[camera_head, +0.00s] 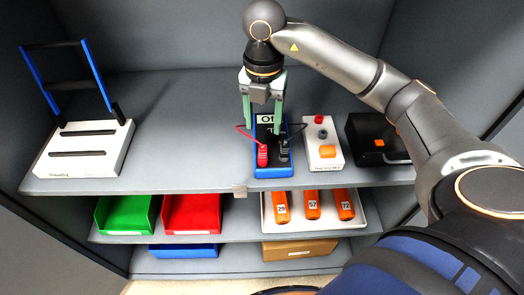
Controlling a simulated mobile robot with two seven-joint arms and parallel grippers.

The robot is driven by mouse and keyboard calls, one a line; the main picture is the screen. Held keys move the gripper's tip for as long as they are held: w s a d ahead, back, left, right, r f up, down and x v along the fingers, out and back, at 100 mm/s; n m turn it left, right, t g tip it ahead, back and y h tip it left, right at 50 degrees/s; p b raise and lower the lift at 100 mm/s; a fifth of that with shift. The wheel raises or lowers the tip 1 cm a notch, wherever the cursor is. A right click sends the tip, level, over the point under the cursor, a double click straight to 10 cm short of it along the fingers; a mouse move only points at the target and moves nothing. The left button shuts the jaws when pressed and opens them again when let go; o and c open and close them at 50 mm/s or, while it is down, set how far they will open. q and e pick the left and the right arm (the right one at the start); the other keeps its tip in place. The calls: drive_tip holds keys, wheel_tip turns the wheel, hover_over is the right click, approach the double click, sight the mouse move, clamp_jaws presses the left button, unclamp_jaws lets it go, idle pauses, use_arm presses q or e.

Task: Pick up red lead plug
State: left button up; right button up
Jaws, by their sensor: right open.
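The red lead plug (262,155) stands on the left side of a blue and black meter (272,171) on the upper shelf. A red lead runs from it up to the left. A black lead plug (284,150) stands beside it on the right. My right gripper (263,127) hangs above the meter, its two green fingers apart and pointing down, behind and above the plugs. Nothing shows between the fingers. Whether the fingers touch the meter I cannot tell. My left gripper is not in view.
A white box with red and grey knobs (327,160) and a black case (362,149) stand right of the meter. A white slotted unit with a blue frame (104,160) stands at left. The lower shelf holds green (117,217) and red bins (186,217) and a white tray (364,221).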

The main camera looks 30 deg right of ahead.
sight(263, 147)
wheel_tip(263, 147, down, 9)
drive_tip(key=shift+s+a+f+p, duration=0.1)
drive_tip(key=shift+p, duration=0.3)
drive_tip(key=shift+c, duration=0.2)
clamp_jaws()
idle(0.4)
